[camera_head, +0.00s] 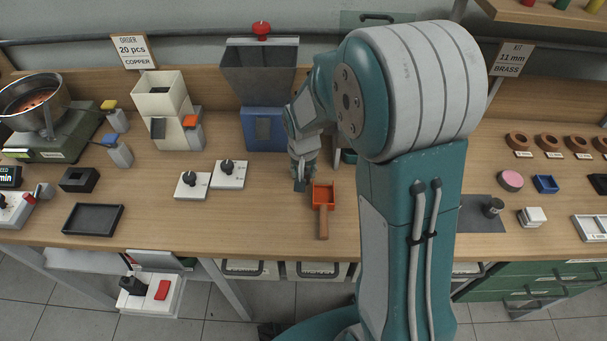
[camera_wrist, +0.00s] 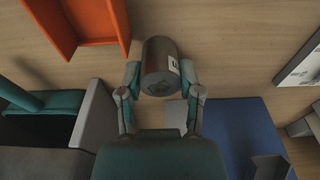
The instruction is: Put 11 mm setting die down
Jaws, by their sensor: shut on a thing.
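My gripper (camera_wrist: 161,90) is shut on a dark grey cylinder, the setting die (camera_wrist: 158,58), with one finger on each side of it. A small white label shows on the die's side; I cannot read its size. In the head view my gripper (camera_head: 301,184) is over the bench just left of the orange scoop. The die is hard to make out there. I cannot tell whether the die touches the bench.
The orange scoop (camera_head: 323,196) with a wooden handle lies close by. The blue-based hopper (camera_head: 264,128) stands behind my gripper. Two white knob plates (camera_head: 230,174) (camera_head: 192,185) lie left. A dark mat (camera_head: 478,215) with a small dark cylinder (camera_head: 494,207) lies right of my arm.

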